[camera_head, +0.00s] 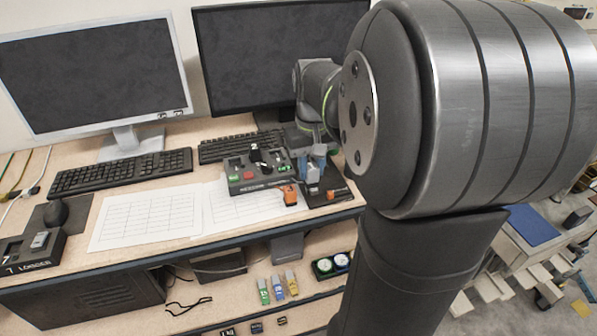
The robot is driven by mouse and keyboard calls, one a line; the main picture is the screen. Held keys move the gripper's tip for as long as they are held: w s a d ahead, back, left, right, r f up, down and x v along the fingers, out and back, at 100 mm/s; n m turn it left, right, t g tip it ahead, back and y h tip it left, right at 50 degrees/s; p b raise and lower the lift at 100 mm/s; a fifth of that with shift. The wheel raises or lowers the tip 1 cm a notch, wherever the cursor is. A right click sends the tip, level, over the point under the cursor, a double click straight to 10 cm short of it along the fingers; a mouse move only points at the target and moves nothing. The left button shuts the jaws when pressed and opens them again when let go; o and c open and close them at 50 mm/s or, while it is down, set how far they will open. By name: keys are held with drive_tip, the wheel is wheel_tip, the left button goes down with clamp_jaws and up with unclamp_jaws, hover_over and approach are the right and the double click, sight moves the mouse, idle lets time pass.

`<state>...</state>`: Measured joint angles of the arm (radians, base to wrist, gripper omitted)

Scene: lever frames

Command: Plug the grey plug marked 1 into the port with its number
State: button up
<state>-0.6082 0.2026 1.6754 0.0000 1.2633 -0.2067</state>
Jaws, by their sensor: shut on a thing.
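My gripper (313,172) is at the right end of the desk, low over a small black plate (333,194). It is shut on a small grey piece (313,188) that looks like the grey plug. The number on it is too small to read, and I cannot tell whether it touches the plate. A dark box labelled LOGGER (30,253) stands at the desk's left edge with a grey piece (40,240) on it; the digit beside the label is hard to read. My arm covers the right side of the view.
A dark control box (247,178) with coloured buttons stands left of my gripper. An orange block (289,195) is close by at its front. Keyboards, two monitors and paper sheets (145,216) fill the desk. Green, blue and yellow pieces (278,288) lie on the lower shelf.

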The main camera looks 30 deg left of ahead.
drive_tip(key=w+a, duration=0.2)
drive_tip(key=a, duration=1.1)
drive_tip(key=w+a, duration=0.3)
drive_tip(key=a, duration=1.1)
drive_tip(key=shift+s+d+f, duration=0.1)
drive_tip(key=shift+s+f, duration=0.05)
drive_tip(key=shift+f, duration=1.45)
drive_tip(key=shift+s+d+f, duration=0.1)
drive_tip(key=shift+f, duration=1.5)
drive_tip(key=shift+f, duration=0.85)
drive_tip(key=o, duration=1.5)
drive_tip(key=shift+c, duration=0.2)
wheel_tip(320, 180, up, 7)
